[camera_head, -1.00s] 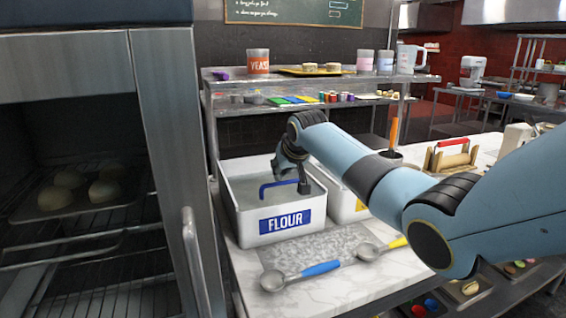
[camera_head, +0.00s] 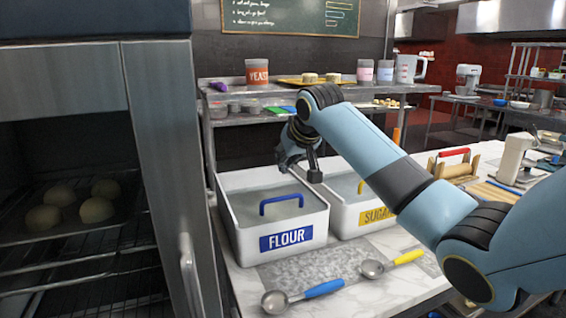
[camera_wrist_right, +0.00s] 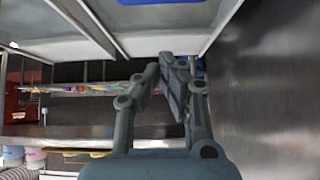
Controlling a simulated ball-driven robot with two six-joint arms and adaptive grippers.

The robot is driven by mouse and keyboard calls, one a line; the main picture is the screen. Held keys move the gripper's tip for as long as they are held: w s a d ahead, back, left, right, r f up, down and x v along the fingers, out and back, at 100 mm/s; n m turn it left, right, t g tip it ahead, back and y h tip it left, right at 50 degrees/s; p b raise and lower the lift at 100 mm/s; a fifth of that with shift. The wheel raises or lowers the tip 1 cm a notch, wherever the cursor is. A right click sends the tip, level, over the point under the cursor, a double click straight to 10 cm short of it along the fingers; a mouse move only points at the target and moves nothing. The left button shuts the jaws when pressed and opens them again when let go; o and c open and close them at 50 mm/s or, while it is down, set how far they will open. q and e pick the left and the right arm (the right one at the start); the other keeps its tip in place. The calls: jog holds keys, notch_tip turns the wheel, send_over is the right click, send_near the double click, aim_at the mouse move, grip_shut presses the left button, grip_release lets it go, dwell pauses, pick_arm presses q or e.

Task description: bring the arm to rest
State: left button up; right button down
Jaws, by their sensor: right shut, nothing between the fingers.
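My right gripper (camera_head: 300,172) is raised above the rear part of the white flour bin, near its right side. It is shut and empty, and its fingers also show together in the right wrist view (camera_wrist_right: 176,58). The flour bin (camera_head: 284,239) has a blue label and a blue handle (camera_head: 281,204) across its lid, apart from the gripper. My right arm comes in from the right and passes over the sugar bin (camera_head: 345,221), partly hiding it. My left gripper is not in view.
A blue-handled scoop (camera_head: 303,296) and a yellow-handled scoop (camera_head: 391,263) lie on the marble counter before the bins. A shelf (camera_head: 230,85) with jars stands behind. A steel oven (camera_head: 165,150) with dough on a tray is at left.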

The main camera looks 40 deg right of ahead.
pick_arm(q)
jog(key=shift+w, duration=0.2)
pick_arm(e)
jog(key=shift+s+a+r, duration=0.15)
